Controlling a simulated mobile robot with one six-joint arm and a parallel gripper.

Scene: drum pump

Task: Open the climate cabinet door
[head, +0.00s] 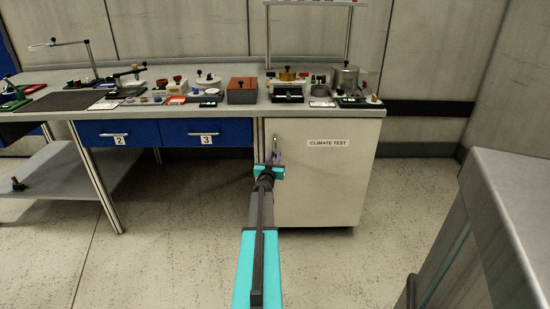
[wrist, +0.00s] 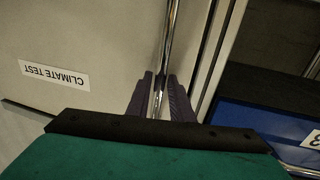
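The climate cabinet (head: 325,185) is a pale box under the right end of the bench, with a "CLIMATE TEST" label on its door. The door looks closed. Its upright metal bar handle is at the door's left edge in the head view; in the wrist view the handle (wrist: 170,30) runs down between my fingers. My gripper (head: 274,160) is at the handle. In the wrist view my gripper's dark fingers (wrist: 160,90) stand close on both sides of the bar and look shut on it. The fingers hide the handle's lower part.
Blue drawers (head: 205,132) marked 2 and 3 are left of the cabinet. The bench top (head: 60,75) holds several instruments. A grey table (head: 510,200) stands at the right. The floor (head: 340,265) before the cabinet is clear apart from my arm.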

